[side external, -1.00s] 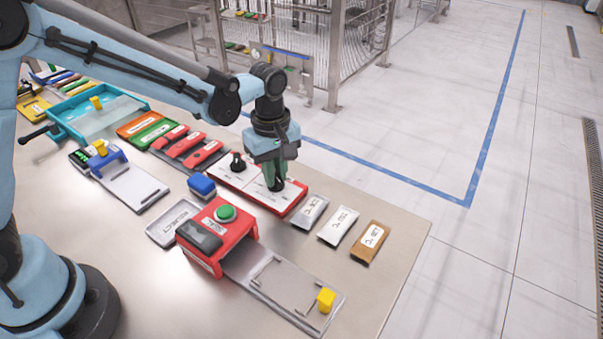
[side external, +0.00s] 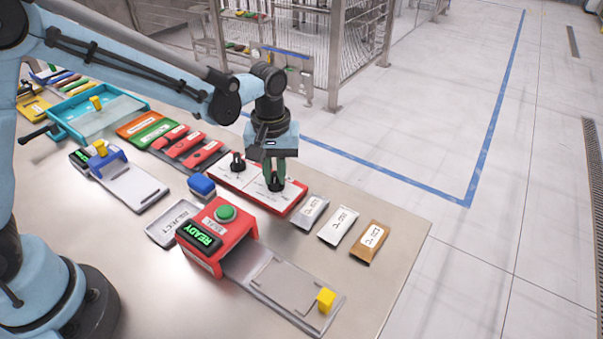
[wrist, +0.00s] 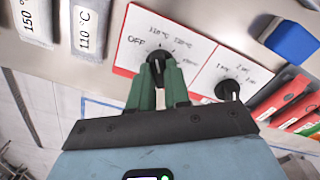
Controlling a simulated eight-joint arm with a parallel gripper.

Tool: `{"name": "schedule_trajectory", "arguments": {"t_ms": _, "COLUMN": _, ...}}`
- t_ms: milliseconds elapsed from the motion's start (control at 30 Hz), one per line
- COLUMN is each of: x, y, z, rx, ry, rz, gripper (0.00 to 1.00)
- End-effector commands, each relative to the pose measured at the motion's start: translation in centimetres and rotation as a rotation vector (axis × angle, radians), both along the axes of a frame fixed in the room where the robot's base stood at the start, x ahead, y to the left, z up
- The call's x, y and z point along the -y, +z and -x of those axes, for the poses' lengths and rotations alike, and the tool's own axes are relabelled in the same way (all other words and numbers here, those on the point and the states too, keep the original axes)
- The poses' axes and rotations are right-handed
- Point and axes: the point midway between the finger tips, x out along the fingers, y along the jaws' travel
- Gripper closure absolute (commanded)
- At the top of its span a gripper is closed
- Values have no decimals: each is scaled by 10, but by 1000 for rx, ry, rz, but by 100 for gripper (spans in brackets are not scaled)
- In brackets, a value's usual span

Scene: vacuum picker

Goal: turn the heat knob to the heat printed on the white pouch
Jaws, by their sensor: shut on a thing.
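The white pouch (side external: 338,225) lies flat on the table between a silver pouch and a brown one. In the wrist view the white pouch (wrist: 33,18) reads 150 °C. The heat knob (wrist: 160,58) is black and stands on a white panel with a red border (wrist: 130,40). OFF is printed left of it and small temperature marks lie beyond it, too small to read surely. My gripper (wrist: 159,75) has its green fingers shut on the heat knob. In the side view my gripper (side external: 274,178) points straight down over the panel. The fingers partly hide the knob, and its pointer direction is unclear.
A second black knob (wrist: 228,90) stands beside the held one, with time marks. The silver pouch (wrist: 90,25) reads 110 °C. A brown pouch (side external: 370,241) lies near the table edge. A red machine (side external: 215,238) with a green button shows READY. A blue block (side external: 201,186) is close by.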

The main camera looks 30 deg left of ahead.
Motion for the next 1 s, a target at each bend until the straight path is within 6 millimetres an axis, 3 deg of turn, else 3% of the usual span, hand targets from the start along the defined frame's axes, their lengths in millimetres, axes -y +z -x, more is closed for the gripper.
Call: {"name": "schedule_trajectory", "arguments": {"t_ms": 1000, "x": 0, "y": 0, "z": 0, "rx": -1, "ry": -966, "rz": 1, "gripper": 100}}
